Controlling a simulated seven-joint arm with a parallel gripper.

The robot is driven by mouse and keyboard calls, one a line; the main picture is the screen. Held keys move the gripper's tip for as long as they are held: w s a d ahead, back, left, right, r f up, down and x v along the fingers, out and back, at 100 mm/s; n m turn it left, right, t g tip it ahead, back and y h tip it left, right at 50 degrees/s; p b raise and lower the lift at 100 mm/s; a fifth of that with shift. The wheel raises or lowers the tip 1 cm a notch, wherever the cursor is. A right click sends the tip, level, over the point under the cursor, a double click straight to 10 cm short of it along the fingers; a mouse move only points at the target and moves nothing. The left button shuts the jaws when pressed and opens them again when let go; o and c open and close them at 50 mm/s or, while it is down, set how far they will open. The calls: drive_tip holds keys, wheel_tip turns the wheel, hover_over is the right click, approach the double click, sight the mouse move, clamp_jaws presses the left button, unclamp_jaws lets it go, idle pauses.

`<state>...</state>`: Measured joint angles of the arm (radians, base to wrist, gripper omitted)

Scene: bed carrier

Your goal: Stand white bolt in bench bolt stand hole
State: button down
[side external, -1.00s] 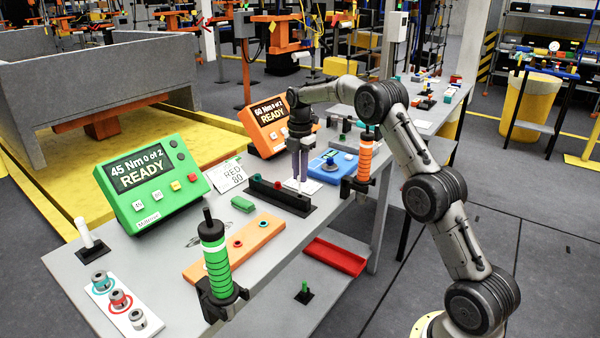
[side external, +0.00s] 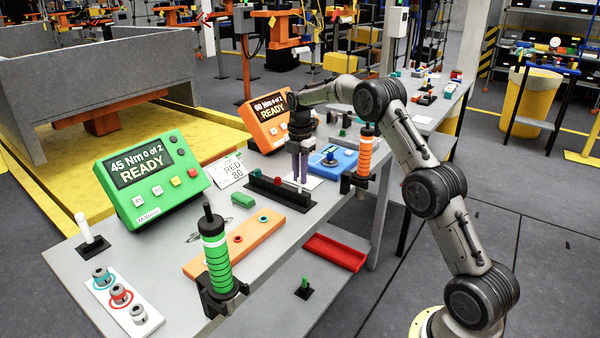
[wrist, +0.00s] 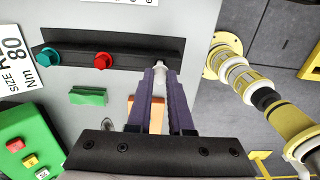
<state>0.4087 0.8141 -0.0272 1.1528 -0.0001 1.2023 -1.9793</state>
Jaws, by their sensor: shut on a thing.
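The black bench bolt stand (side external: 270,193) is a long bar on the grey bench; it also shows in the wrist view (wrist: 130,50). A teal bolt (wrist: 48,57) and a red bolt (wrist: 102,62) stand in it. My gripper (side external: 301,180) points down over the right end of the stand. Its purple fingers (wrist: 158,74) are shut on the white bolt (wrist: 160,66). The bolt looks upright at the right end of the stand. The fingers hide part of it, and I cannot tell how deep its lower end sits in a hole.
A green block (side external: 243,200) and an orange plate (side external: 215,253) lie in front of the stand. A green-banded tool (side external: 216,255) and an orange-banded tool (side external: 364,155) stand in holders at the bench edge. Another white post (side external: 83,227) stands at far left.

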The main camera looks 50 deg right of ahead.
drive_tip(key=shift+f, duration=1.45)
drive_tip(key=c, duration=0.7)
unclamp_jaws()
drive_tip(key=shift+c, duration=0.2)
drive_tip(key=shift+r, duration=0.1)
wheel_tip(320, 180, up, 14)
drive_tip(key=shift+f, duration=0.2)
